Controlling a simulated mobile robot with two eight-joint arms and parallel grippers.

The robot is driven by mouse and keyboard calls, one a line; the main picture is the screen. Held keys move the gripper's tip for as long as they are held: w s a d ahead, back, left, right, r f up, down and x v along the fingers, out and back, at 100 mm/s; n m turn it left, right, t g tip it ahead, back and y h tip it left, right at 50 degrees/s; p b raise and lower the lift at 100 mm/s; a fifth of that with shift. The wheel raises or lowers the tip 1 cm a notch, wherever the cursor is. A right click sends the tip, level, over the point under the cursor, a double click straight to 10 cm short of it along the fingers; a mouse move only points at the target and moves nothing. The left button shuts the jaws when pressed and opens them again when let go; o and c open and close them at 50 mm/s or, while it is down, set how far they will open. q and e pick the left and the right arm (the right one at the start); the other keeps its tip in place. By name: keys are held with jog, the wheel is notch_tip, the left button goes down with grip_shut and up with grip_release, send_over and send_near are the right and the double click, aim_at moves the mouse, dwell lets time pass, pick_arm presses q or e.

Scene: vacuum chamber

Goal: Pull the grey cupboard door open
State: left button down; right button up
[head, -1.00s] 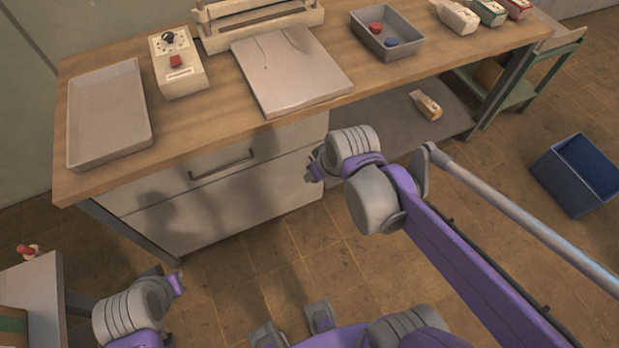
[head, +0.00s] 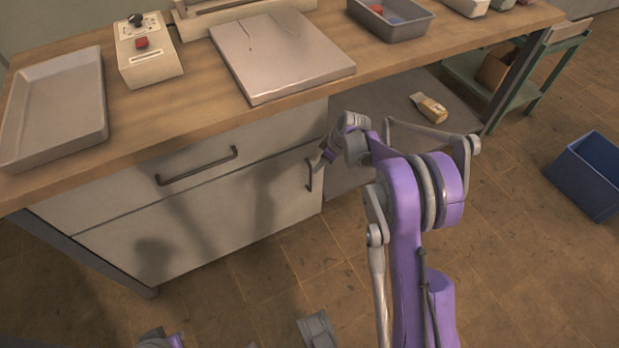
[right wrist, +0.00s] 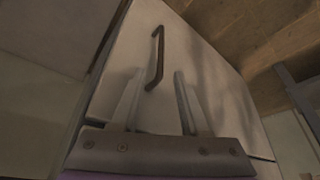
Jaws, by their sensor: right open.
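The grey cupboard door (head: 205,222) is the lower panel of the unit under the wooden bench, and it looks closed. Its dark upright handle (head: 309,174) is near the door's right edge. My right gripper (head: 322,163) is open and empty, close in front of and beside this handle. In the right wrist view the handle (right wrist: 158,57) shows between and a little beyond the open fingers (right wrist: 164,72); I cannot tell whether they touch it. Only a small part of my left arm's end (head: 162,340) shows at the bottom edge.
A drawer with a level handle (head: 197,166) is above the door. On the bench (head: 190,103) are a grey tray (head: 55,105), a control box (head: 147,65), a flat slab (head: 282,55) and a grey bin (head: 392,22). A blue crate (head: 588,178) stands on the floor at right.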

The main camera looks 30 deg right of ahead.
jog(key=b+x, duration=0.2)
jog(key=x, duration=0.8)
jog(key=shift+a+r, duration=0.1)
jog(key=shift+a, duration=0.05)
grip_shut()
dwell(1.0)
